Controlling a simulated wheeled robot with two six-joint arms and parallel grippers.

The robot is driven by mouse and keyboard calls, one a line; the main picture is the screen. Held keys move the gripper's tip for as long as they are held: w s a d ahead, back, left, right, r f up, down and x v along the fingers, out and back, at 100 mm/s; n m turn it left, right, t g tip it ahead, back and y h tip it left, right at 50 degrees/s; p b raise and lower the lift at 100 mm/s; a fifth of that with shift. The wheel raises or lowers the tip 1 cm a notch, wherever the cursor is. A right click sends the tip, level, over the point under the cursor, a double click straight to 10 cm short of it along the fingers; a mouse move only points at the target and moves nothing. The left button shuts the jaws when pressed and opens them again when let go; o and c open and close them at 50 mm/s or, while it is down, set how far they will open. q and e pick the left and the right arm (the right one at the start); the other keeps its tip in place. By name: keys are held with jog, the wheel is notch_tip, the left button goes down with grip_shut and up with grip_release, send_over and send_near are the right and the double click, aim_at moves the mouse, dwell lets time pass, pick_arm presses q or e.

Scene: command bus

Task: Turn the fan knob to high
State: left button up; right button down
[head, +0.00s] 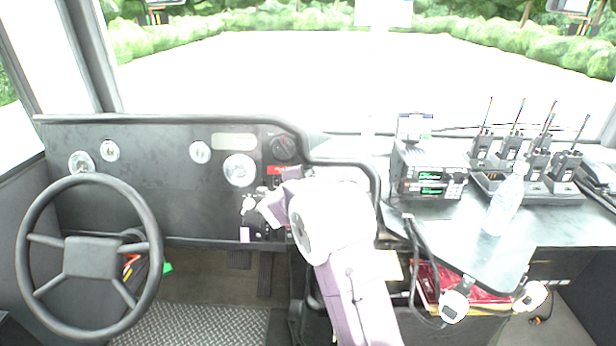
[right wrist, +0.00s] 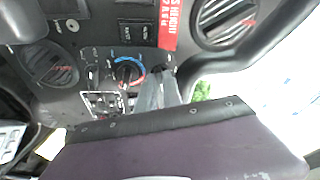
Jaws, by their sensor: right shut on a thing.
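The dark control panel (right wrist: 110,45) carries a row of small round knobs. A knob with a blue and red arc (right wrist: 128,72) sits in the middle of the row, with another dark knob (right wrist: 92,73) to its left. My right gripper (right wrist: 164,78) is shut on the rightmost knob, which I take to be the fan knob (right wrist: 162,69). The fingers cover most of it, so its pointer and setting cannot be read. In the head view my right gripper (head: 268,198) is at the panel right of the steering wheel. My left gripper is out of view.
A steering wheel (head: 88,258) is at the left. A black rail (head: 376,190) is close right of my arm. A desk (head: 470,230) holds a radio (head: 432,178), handsets and a bottle (head: 504,202).

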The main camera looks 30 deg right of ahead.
dwell(0.5)
jog(key=c, duration=1.5)
grip_release()
jog(key=p+v, duration=0.1)
jog(key=v, duration=0.8)
jog(key=shift+p, duration=0.3)
